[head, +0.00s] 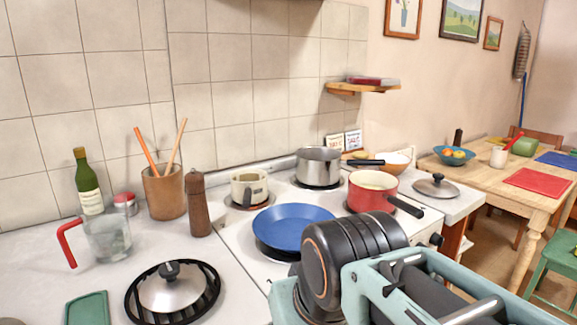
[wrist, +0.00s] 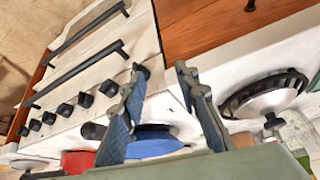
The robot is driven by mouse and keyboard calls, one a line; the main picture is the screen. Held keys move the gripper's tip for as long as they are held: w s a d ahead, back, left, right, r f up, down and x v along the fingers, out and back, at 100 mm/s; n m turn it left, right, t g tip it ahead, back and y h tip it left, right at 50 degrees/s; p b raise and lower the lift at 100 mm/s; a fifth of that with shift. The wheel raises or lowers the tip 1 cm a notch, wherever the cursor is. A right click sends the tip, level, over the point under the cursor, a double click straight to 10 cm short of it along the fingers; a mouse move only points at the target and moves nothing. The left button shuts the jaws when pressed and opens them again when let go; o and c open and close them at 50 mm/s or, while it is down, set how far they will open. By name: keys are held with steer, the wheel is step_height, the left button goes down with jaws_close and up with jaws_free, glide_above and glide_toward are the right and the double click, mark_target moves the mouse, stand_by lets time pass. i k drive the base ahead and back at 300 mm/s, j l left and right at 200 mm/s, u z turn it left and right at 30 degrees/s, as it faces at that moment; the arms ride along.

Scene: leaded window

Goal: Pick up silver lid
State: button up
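A silver lid (head: 172,287) with a dark knob rests on a round black slotted trivet (head: 212,297) on the left counter. It also shows in the wrist view (wrist: 265,104), to the right of my gripper. A second silver lid (head: 436,187) with a dark knob lies on the counter right of the stove. My gripper (wrist: 160,73) is open, its two fingers apart with nothing between them. It is apart from the lid on the trivet. My arm fills the lower right of the head view, and the fingers cannot be made out there.
The stove holds a blue pan (head: 292,222), a red pot (head: 372,190), a steel pot (head: 318,167) and a cream pot (head: 249,187). A brown pepper mill (head: 197,204), utensil crock (head: 163,192), glass jug (head: 107,236) and green bottle (head: 88,184) stand behind the trivet.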

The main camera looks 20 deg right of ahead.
mark_target(436, 186)
steer(key=k+l, duration=0.1)
steer(key=l, duration=0.2)
steer(key=k+l, duration=0.15)
steer(key=l, duration=1.8)
steer(key=i+l, duration=0.2)
steer(key=l, duration=0.2)
steer(key=i+l, duration=0.2)
steer(key=l, duration=0.15)
steer(key=i+l, duration=0.35)
steer(key=i, duration=0.05)
